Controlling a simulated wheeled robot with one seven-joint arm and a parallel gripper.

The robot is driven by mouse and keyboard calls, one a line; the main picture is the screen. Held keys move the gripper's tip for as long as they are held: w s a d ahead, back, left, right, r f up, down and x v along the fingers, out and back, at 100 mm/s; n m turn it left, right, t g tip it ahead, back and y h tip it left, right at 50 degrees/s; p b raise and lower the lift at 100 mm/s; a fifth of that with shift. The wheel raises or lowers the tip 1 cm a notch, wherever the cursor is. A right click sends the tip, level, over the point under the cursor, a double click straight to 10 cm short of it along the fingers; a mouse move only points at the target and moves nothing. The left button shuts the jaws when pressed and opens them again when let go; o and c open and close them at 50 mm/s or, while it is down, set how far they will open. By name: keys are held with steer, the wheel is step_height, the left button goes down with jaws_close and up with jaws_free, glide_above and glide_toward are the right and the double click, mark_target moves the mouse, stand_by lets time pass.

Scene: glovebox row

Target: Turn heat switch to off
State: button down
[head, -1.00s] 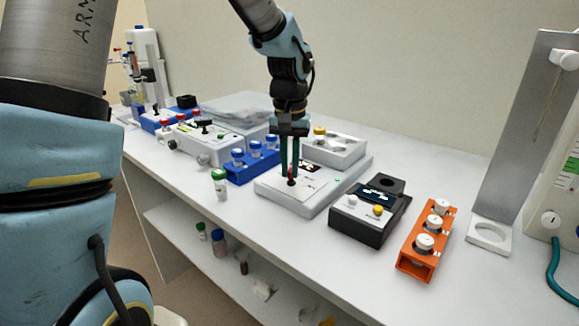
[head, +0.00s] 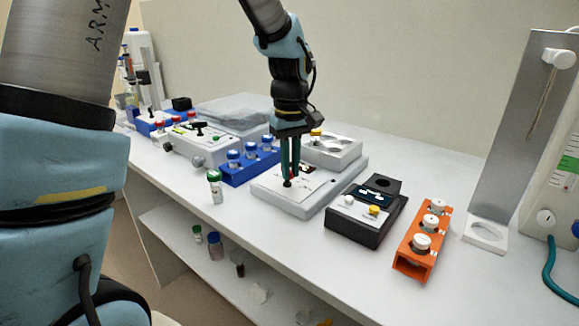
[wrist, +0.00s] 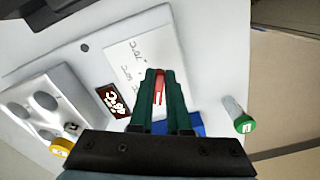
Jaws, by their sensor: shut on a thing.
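The heat switch is a small red lever (wrist: 159,86) on a white instrument (head: 318,193) with a marked white panel. In the wrist view the lever sits between the green fingers of my gripper (wrist: 159,78). In the head view my gripper (head: 290,177) points down over the front left part of the instrument, shut on the lever. The fingers hide most of the lever, so its exact position is hard to tell.
A blue rack of capped vials (head: 238,178) and a green-capped vial (head: 215,187) stand to the left. A grey block with round wells (head: 334,153) sits behind my gripper. A black box (head: 362,226) and an orange rack (head: 410,262) stand to the right.

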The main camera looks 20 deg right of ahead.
steer(key=shift+w+n, duration=0.1)
steer(key=shift+n, duration=0.2)
steer(key=c, duration=0.9)
jaws_free()
steer(key=shift+r, duration=0.15)
step_height(320, 180, up, 11)
steer(key=shift+f+b, duration=0.2)
steer(key=shift+b, duration=0.45)
